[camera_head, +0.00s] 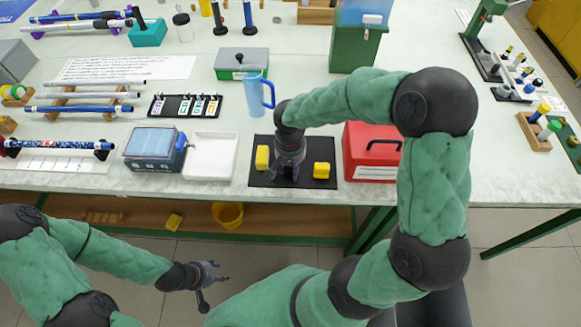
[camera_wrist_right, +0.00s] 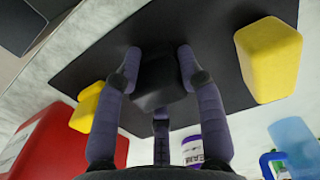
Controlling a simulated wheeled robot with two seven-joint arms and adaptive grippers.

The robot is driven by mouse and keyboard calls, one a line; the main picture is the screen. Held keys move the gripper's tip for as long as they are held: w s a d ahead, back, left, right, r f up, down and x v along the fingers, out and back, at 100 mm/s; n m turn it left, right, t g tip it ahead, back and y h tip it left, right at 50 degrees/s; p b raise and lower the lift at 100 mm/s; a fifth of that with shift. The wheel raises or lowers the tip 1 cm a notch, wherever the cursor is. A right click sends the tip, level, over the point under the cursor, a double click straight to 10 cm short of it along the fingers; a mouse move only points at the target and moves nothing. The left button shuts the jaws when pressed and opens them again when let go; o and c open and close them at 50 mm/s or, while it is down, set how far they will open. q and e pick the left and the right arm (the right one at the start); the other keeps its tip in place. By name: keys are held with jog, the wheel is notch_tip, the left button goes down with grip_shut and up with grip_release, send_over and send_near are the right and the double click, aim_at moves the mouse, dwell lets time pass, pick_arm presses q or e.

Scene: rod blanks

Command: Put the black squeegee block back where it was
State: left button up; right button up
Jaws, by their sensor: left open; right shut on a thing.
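The black squeegee block (camera_wrist_right: 157,80) is between the fingers of my right gripper (camera_wrist_right: 158,68) in the right wrist view. In the head view my right gripper (camera_head: 288,172) points down over the black mat (camera_head: 317,147) and mostly hides the block. I cannot tell whether the block touches the mat.
A red box (camera_head: 365,168) stands right of the mat. A white tray (camera_head: 211,157) and a blue box (camera_head: 152,149) stand to the left. A blue jug (camera_head: 254,95) is behind the mat. Bare tabletop lies right of the red box.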

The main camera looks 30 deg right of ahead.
jog(key=o, duration=1.1)
jog(key=shift+r+p, duration=0.3)
jog(key=shift+r, duration=0.05)
notch_tip(320, 180, up, 12)
jog(key=p, duration=0.4)
jog(key=shift+f, duration=0.25)
